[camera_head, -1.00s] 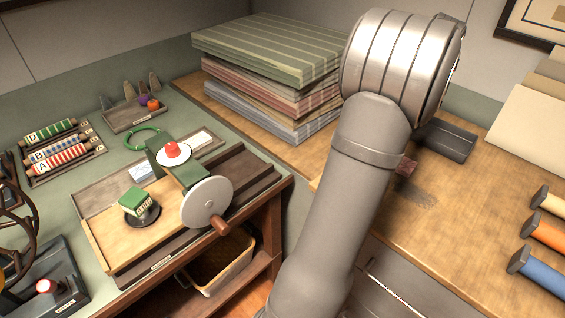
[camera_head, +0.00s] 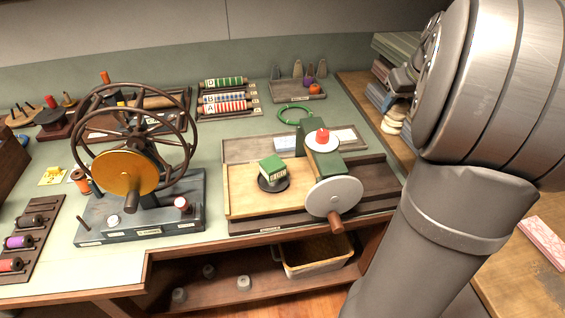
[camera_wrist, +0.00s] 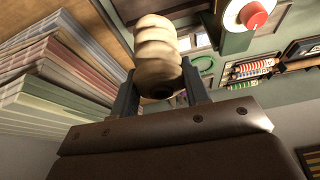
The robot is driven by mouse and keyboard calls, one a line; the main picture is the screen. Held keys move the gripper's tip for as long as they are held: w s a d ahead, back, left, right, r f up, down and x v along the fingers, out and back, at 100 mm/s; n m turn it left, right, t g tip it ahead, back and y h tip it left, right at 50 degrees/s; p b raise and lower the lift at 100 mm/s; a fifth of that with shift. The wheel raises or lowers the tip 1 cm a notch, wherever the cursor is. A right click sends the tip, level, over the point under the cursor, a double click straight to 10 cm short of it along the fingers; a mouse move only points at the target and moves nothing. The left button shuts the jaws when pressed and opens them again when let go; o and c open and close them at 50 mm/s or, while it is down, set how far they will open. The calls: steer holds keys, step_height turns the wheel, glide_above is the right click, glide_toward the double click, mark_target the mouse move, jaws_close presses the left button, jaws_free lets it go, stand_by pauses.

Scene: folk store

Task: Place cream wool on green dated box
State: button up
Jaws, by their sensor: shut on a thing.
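The cream wool (camera_wrist: 157,45), a ribbed roll, is clamped between the two dark fingers of my gripper (camera_wrist: 160,85) in the wrist view. In the head view my gripper (camera_head: 392,100) is at the right, partly hidden by my arm, with the cream wool (camera_head: 392,122) at its fingertips. The wool is in front of the stacked cloth, right of the green dated box. The green dated box (camera_head: 272,166) is small, with a pale printed side, and sits on a dark round stand in a wooden tray. The gripper and wool are well apart from it.
A press with a red knob (camera_head: 322,136) and white handwheel (camera_head: 334,196) stands right of the box. A large spoked wheel machine (camera_head: 133,180) stands left. Striped cloth stacks (camera_head: 384,76) are behind my gripper.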

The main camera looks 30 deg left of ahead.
steer(key=s+a+n+g+y, duration=0.1)
steer(key=s+a+n, duration=0.4)
steer(key=s+a, duration=0.95)
steer(key=shift+s+a+f, duration=0.45)
steer(key=shift+a+f, duration=1.4)
steer(key=shift+a, duration=0.05)
steer(key=shift+s+a+f, duration=0.4)
steer(key=shift+a+f, duration=1.45)
steer(key=shift+a, duration=0.05)
steer(key=shift+s+a+f, duration=0.45)
steer(key=shift+a+f, duration=1.4)
steer(key=shift+a, duration=0.05)
steer(key=shift+f, duration=0.1)
steer(key=o, duration=0.5)
steer(key=shift+f, duration=0.1)
steer(key=o, duration=0.4)
steer(key=shift+o, duration=0.2)
steer(key=v, duration=1.2)
steer(key=shift+w+r, duration=0.2)
